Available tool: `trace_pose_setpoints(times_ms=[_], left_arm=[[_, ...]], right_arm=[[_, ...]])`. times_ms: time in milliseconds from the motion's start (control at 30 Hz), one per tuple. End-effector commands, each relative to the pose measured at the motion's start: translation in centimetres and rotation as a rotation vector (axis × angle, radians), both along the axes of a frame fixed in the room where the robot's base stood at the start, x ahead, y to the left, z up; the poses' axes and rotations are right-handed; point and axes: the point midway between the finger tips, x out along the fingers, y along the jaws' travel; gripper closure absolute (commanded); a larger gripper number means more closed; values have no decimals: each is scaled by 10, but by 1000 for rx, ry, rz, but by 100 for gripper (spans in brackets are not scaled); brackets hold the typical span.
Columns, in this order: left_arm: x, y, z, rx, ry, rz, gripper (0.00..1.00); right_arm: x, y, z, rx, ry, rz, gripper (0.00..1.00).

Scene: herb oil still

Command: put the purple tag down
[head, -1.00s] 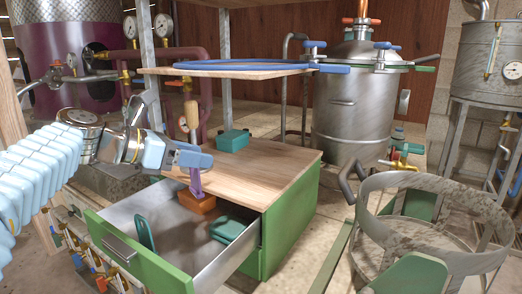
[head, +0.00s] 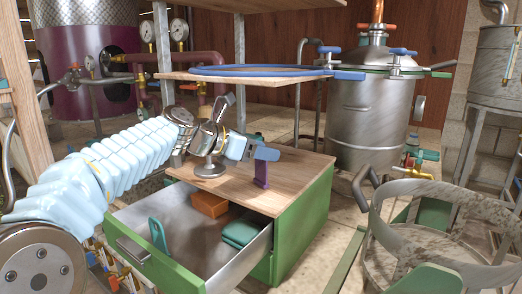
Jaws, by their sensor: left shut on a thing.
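The purple tag (head: 262,173) hangs upright from my left gripper (head: 264,153), which is shut on its upper end. The tag is over the wooden top of the green drawer cabinet (head: 305,168), near the edge above the open drawer. I cannot tell whether its lower end touches the wood. My left arm reaches in from the left, across the back of the drawer. My right gripper is not in view.
The open drawer (head: 152,258) holds an orange block (head: 208,204), a teal flat piece (head: 158,236) and a teal case (head: 245,230). A shelf with a blue ring (head: 262,70) overhangs the cabinet's back. The cabinet top's right part is clear.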

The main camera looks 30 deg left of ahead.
Motion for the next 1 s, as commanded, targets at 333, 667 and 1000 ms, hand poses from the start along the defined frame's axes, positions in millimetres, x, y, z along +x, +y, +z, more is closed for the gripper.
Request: trace_pose_setpoints(times_ms=[333,667,1000], left_arm=[[0,0,-2,0,0,0,22],[-3,2,2,1,-1,1,22],[-62,32,31,1,-3,3,22]], right_arm=[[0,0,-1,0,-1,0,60],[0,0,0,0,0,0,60],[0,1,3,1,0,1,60]])
